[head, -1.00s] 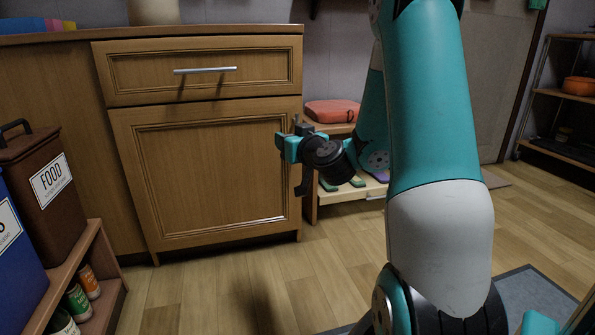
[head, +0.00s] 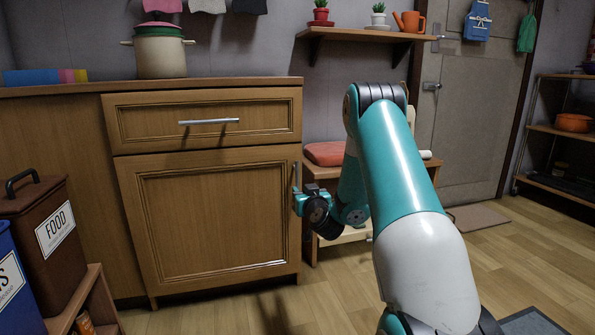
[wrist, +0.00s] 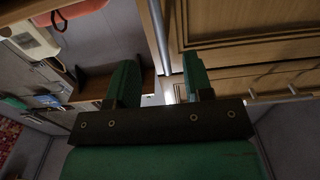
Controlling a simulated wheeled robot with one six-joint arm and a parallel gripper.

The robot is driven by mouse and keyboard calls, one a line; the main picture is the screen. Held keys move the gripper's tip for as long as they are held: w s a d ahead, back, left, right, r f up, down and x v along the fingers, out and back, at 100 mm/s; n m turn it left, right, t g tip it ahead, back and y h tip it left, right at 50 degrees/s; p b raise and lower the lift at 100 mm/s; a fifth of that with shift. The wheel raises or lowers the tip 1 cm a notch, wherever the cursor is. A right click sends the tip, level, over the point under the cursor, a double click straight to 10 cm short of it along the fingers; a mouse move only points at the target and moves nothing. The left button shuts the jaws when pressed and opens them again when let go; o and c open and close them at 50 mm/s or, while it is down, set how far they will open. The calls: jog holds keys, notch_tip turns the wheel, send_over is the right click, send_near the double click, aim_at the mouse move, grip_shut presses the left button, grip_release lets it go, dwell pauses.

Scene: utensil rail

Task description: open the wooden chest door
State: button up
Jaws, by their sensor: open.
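The wooden chest door (head: 213,222) is the panelled lower front of the wooden cabinet, and it looks closed. A thin upright handle (head: 296,175) shows at its right edge. My gripper (head: 300,203) is at that edge, level with the upper part of the door, and covers the lower handle. In the wrist view my gripper (wrist: 158,82) is open, with one green finger on each side. A silver handle bar (wrist: 160,40) appears in line with the gap between the fingers. I cannot tell whether they touch it. The door panel also shows in the wrist view (wrist: 235,20).
A drawer (head: 205,121) with a horizontal handle sits above the door. A brown FOOD bin (head: 45,225) stands left on a low rack. A low wooden shelf with a red case (head: 325,153) is just right of the cabinet. Floor before the door is clear.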

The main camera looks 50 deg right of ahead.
aim_at(298, 183)
jog(key=p+x, duration=0.1)
jog(key=x, duration=0.5)
jog(key=shift+w+d+p, duration=0.1)
jog(key=shift+w+p, duration=0.15)
jog(key=shift+p, duration=0.05)
jog(key=shift+w+d, duration=0.4)
jog(key=shift+w, duration=0.1)
grip_shut()
